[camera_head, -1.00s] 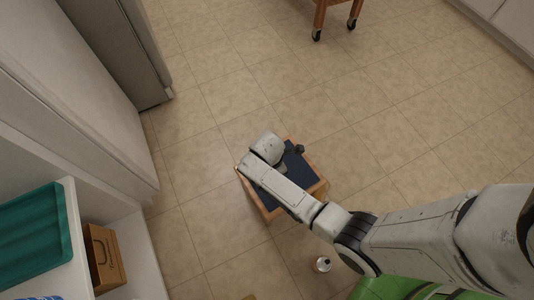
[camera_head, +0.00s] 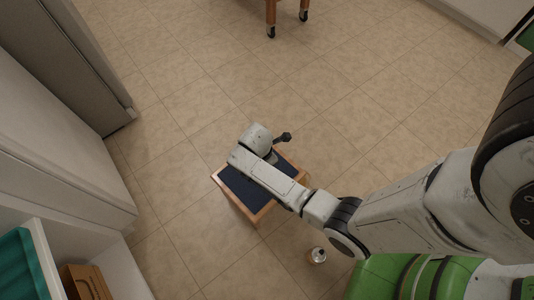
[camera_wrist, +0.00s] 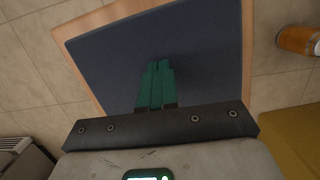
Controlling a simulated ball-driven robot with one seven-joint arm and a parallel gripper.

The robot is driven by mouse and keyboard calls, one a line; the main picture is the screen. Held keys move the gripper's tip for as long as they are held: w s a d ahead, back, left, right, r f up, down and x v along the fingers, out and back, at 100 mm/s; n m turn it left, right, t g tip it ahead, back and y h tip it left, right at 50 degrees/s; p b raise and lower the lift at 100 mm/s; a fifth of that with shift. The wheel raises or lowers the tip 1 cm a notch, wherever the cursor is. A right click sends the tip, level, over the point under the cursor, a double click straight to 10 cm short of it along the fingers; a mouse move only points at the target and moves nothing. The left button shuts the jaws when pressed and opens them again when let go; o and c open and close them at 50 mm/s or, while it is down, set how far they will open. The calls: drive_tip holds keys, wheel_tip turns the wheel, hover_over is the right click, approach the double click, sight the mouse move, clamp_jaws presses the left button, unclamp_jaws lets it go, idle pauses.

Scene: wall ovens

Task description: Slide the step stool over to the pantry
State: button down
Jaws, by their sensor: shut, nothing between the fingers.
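The step stool (camera_head: 238,187) stands on the tiled floor in the middle of the head view, with a dark blue top and a light wood frame. My arm reaches across it and hides part of the top. In the wrist view its blue top (camera_wrist: 205,60) fills the middle, close beyond my gripper. My gripper (camera_wrist: 157,66) has teal fingers, shut together and empty, over the top; whether they touch it is unclear. Open white shelving (camera_head: 118,270) is at the lower left; I cannot tell if it is the pantry.
The shelving holds a teal tray (camera_head: 18,268) and a brown box (camera_head: 85,283). A grey appliance (camera_head: 75,60) is at the upper left. A wheeled wooden cart (camera_head: 271,12) is at the top. Floor between is clear.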

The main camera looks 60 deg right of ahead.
drive_tip(key=w+a+b, duration=0.1)
drive_tip(key=w+a, duration=0.3)
drive_tip(key=a, duration=0.7)
drive_tip(key=w+a+b, duration=0.2)
drive_tip(key=w+a, duration=0.3)
drive_tip(key=a, duration=0.7)
drive_tip(key=w+a+f+b, duration=0.1)
drive_tip(key=w+a, duration=0.4)
drive_tip(key=a, duration=0.7)
drive_tip(key=shift+a+f, duration=0.1)
drive_tip(key=shift+a, duration=0.05)
wheel_tip(320, 180, up, 12)
drive_tip(key=w+a+p, duration=0.1)
drive_tip(key=p, duration=0.5)
drive_tip(key=shift+w+a+p, duration=0.15)
drive_tip(key=shift+a+p, duration=0.25)
drive_tip(key=shift+d+f, duration=0.1)
drive_tip(key=shift+f, duration=0.05)
